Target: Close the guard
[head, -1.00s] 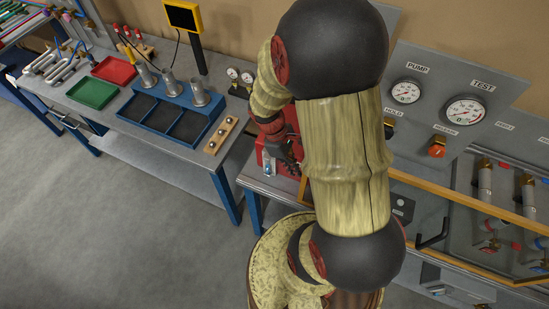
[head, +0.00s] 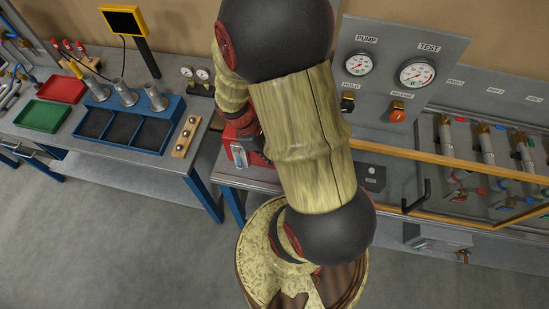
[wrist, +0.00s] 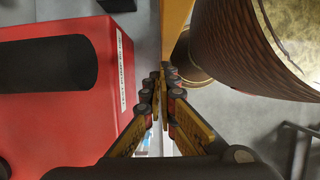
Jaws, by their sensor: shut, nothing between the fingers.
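The guard is a clear panel with an orange-yellow frame (head: 440,158) and a black handle (head: 416,196), at the right of the head view over the test bench. How far open it stands is hard to tell. In the wrist view an orange bar (wrist: 176,25), seemingly part of that frame, lies just beyond my fingertips; I cannot tell whether they touch it. My gripper (wrist: 163,82) is shut and empty, beside a red box. In the head view my arm hides the gripper and the guard's left end.
The red box (wrist: 60,100) is close on the gripper's left; my own round body is close on its right. Pipes and valves (head: 487,145) sit behind the guard. A blue tray (head: 125,125) and a wooden block with balls (head: 185,137) stand on the left bench. Floor in front is clear.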

